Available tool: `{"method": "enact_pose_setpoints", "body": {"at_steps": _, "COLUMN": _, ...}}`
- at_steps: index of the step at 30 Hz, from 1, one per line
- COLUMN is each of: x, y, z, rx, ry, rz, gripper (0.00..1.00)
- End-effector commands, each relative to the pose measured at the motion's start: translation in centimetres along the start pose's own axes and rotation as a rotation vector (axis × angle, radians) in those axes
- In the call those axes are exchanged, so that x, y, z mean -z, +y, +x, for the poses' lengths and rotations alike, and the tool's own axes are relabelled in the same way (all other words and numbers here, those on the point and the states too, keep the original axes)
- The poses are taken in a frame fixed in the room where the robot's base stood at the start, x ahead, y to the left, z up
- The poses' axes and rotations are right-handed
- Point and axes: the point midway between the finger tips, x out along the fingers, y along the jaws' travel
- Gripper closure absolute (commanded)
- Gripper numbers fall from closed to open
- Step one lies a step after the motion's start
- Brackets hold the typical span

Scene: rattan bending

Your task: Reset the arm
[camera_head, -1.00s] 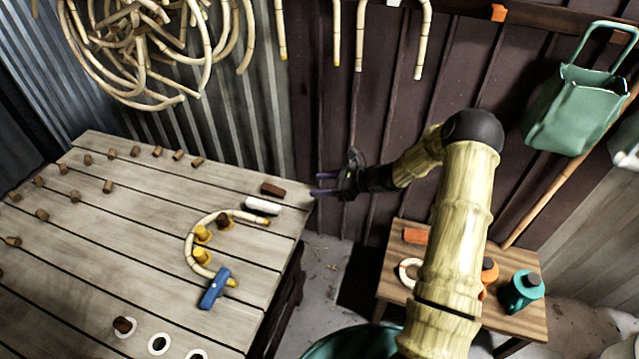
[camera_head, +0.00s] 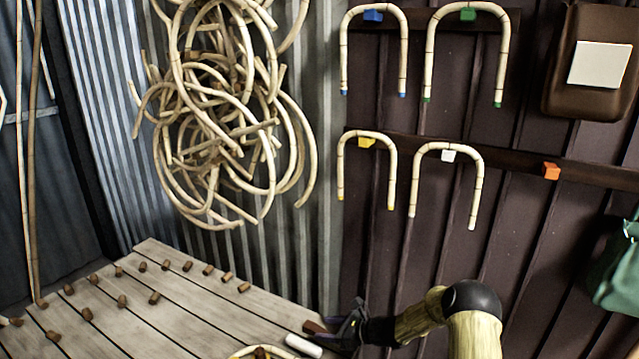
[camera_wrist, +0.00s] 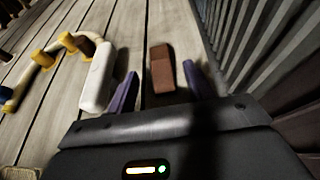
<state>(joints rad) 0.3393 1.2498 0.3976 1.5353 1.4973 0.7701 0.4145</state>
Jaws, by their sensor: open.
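My gripper (camera_head: 336,327) is open and empty, close to the table's right edge at the bottom of the head view. In the wrist view its two purple fingers (camera_wrist: 159,88) stand apart, with a brown block (camera_wrist: 161,68) lying ahead between them in the picture. No contact shows. The brown block also appears in the head view (camera_head: 313,327), partly hidden by the gripper. A white rounded bar (camera_wrist: 97,80) lies left of the left finger. A curved rattan piece (camera_wrist: 43,58) with yellow pegs lies farther left; the head view cuts most of it off.
The plank table (camera_head: 190,315) carries several small brown pegs. Bent rattan canes (camera_head: 375,139) hang on the dark wall's rails, beside an empty orange holder (camera_head: 551,171). A rattan bundle (camera_head: 225,110) hangs on the corrugated wall. A green bag (camera_head: 615,270) hangs at right.

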Motion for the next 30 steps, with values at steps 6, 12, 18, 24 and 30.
{"method": "enact_pose_setpoints", "body": {"at_steps": 6, "x": 0.0, "y": 0.1, "z": 3.2, "rx": -0.001, "ry": 0.001, "rz": 0.000, "gripper": 0.48}}
{"method": "enact_pose_setpoints", "body": {"at_steps": 12, "x": 0.1, "y": 0.0, "z": 4.2, "rx": 0.000, "ry": 0.002, "rz": 0.000, "gripper": 0.48}}
{"method": "enact_pose_setpoints", "body": {"at_steps": 18, "x": 0.1, "y": 0.0, "z": 4.2, "rx": 0.000, "ry": 0.001, "rz": 0.000, "gripper": 0.48}}
{"method": "enact_pose_setpoints", "body": {"at_steps": 24, "x": -0.3, "y": 0.1, "z": 4.2, "rx": -0.002, "ry": -0.001, "rz": 0.006, "gripper": 0.48}}
{"method": "enact_pose_setpoints", "body": {"at_steps": 30, "x": -2.0, "y": 0.5, "z": 3.8, "rx": -0.019, "ry": -0.009, "rz": 0.041, "gripper": 0.48}}
